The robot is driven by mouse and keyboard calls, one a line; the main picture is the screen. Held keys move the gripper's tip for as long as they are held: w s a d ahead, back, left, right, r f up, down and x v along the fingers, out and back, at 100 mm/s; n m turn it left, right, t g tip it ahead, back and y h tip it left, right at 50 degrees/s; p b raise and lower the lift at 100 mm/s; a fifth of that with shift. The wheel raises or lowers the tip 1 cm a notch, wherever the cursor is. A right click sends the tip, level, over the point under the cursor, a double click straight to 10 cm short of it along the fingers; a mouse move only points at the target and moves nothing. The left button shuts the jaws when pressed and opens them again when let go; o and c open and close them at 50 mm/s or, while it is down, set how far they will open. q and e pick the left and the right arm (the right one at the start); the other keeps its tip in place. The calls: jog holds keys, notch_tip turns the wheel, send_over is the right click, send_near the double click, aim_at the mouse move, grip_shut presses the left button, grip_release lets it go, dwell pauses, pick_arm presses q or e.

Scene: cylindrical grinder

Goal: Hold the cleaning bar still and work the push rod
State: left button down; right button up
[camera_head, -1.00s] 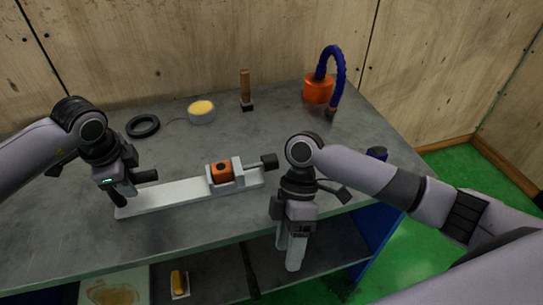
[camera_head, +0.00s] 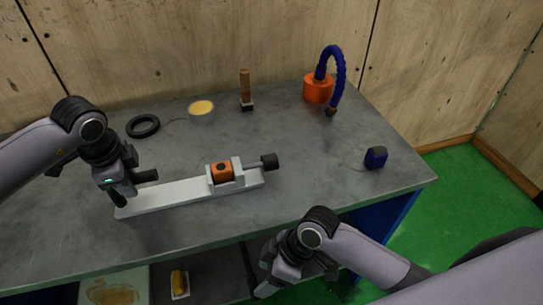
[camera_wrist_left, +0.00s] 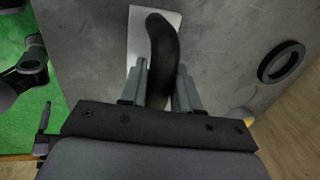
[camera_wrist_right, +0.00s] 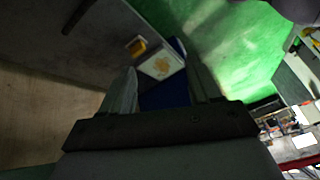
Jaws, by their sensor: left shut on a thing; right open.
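The cleaning bar (camera_head: 165,196) is a long white bar lying on the grey bench, with an orange block (camera_head: 221,172) in a white holder near its right end. The push rod's dark knob (camera_head: 270,161) sticks out at that right end. My left gripper (camera_head: 122,190) is at the bar's left end, shut on its black handle; the left wrist view shows the curved handle (camera_wrist_left: 162,40) between the fingers. My right gripper (camera_head: 266,284) is open and empty, low in front of the bench edge and apart from the bar; its fingers (camera_wrist_right: 165,85) also show in the right wrist view.
On the bench (camera_head: 330,185) stand a black ring (camera_head: 143,126), a yellow-topped tin (camera_head: 201,109), a brush (camera_head: 246,92), an orange base with a blue hose (camera_head: 318,90) and a dark blue item (camera_head: 376,157). A shelf lies below the bench top.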

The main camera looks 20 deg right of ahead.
jog(key=s+d+f+m+t+h, duration=0.1)
jog(key=d+m+t, duration=0.4)
jog(key=d, duration=0.1)
jog(key=s+d+f+m+t+h, duration=0.1)
jog(key=s+d+m+t+h, duration=0.1)
jog(key=d+m+t, duration=0.3)
jog(key=shift+d+f, duration=0.3)
jog(key=shift+d, duration=0.3)
